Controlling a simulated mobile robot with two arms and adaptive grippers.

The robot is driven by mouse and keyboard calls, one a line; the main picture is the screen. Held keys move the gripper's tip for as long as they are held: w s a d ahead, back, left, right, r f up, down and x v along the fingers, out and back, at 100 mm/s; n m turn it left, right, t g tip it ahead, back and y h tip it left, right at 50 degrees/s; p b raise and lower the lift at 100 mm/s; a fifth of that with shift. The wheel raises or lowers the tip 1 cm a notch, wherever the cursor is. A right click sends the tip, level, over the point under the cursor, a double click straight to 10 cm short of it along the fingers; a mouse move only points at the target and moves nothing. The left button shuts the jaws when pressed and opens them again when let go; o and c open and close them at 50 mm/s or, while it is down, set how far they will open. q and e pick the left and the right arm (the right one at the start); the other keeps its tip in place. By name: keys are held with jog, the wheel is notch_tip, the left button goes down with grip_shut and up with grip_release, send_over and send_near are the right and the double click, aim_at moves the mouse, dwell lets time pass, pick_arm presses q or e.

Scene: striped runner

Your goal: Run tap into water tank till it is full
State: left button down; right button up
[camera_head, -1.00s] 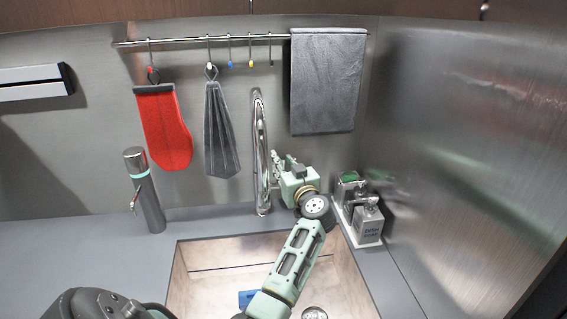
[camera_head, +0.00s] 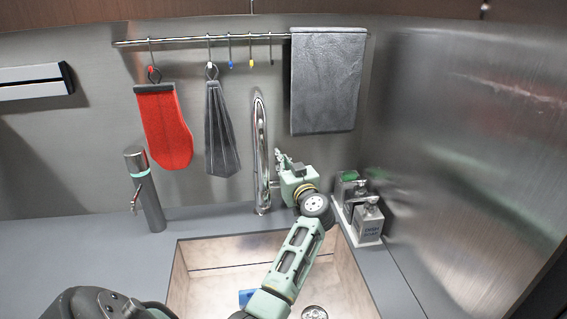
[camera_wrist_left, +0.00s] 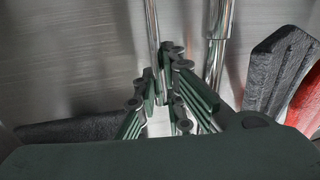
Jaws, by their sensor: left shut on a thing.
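The tall chrome tap (camera_head: 261,150) stands at the back edge of the sink (camera_head: 180,275). My left gripper (camera_head: 281,160) is just right of the tap, seen from behind. In the left wrist view its fingers (camera_wrist_left: 166,88) are closed around a thin upright metal rod, which looks like the tap's handle (camera_wrist_left: 153,35). The thicker tap pipe (camera_wrist_left: 218,60) stands beside it there. The handle is hidden behind the gripper in the head view. I see no water running. I cannot make out a water tank. My right gripper is not in view.
A soap dispenser set (camera_head: 367,220) stands right of the sink, close to my left wrist. A blue sponge (camera_head: 246,297) lies in the sink. A metal cylinder (camera_head: 146,190) stands on the counter at left. A red mitt (camera_head: 165,130) and grey towel (camera_head: 327,85) hang behind.

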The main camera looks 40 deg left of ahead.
pick_arm(q)
jog(key=d+y+b, duration=0.1)
jog(key=b, duration=0.1)
jog(key=s+d+f+t+y+b, duration=0.1)
jog(key=b, duration=0.1)
jog(key=shift+s+n+y+b, duration=0.15)
jog(key=shift+n+y+b, duration=0.15)
jog(key=shift+y+b, duration=0.1)
jog(key=c, duration=1.9)
grip_release()
jog(key=shift+d, duration=0.15)
jog(key=shift+o, duration=0.2)
